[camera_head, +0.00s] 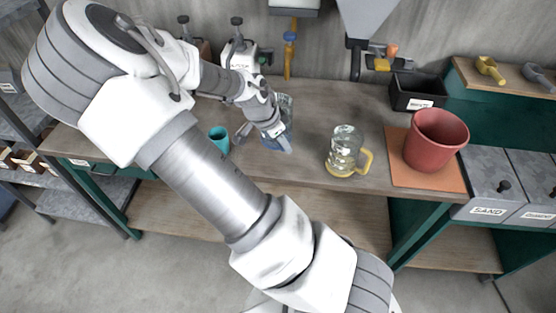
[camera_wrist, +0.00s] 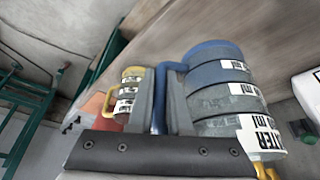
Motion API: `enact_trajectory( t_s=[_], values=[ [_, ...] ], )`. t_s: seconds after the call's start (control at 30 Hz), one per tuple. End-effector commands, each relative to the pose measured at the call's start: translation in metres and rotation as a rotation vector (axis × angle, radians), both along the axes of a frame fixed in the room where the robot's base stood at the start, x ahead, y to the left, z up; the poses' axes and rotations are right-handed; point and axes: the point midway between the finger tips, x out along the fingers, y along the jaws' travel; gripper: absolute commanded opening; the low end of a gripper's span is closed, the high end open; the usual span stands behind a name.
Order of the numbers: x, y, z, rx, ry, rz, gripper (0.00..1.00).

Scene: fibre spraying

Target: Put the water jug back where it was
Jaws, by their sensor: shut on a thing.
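The water jug is clear with a blue rim and handle and shows in the wrist view (camera_wrist: 222,85), with a label ending in "TER". My gripper (camera_wrist: 160,95) is shut on its blue handle, one finger on each side. In the head view the water jug (camera_head: 286,104) is partly hidden behind my gripper (camera_head: 275,140), over the middle-left of the workbench (camera_head: 310,120). I cannot tell whether its base touches the bench.
A clear jug with a yellow handle (camera_head: 345,152) stands to the right. Beyond it a red bucket (camera_head: 435,140) sits on an orange mat (camera_head: 400,170). A teal cup (camera_head: 219,139) is left of my gripper. A black bin (camera_head: 415,92) stands at the back. Bench between the jugs is clear.

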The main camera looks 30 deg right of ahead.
Motion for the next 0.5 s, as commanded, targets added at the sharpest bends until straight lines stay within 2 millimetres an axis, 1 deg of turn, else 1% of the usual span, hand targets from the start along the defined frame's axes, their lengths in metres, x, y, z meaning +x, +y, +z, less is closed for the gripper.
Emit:
enact_trajectory(
  t_s=[0.03,0.2,0.3,0.43,0.5],
  values=[
    [-0.001,-0.001,-0.010,0.000,0.005,-0.006,0.00],
    [-0.001,-0.001,-0.042,0.000,0.004,-0.008,0.00],
    [-0.001,-0.001,-0.054,0.000,0.003,-0.007,0.00],
    [0.000,0.000,-0.062,0.001,0.002,-0.005,0.00],
    [-0.001,-0.001,-0.070,0.000,0.003,-0.006,0.00]
  ],
)
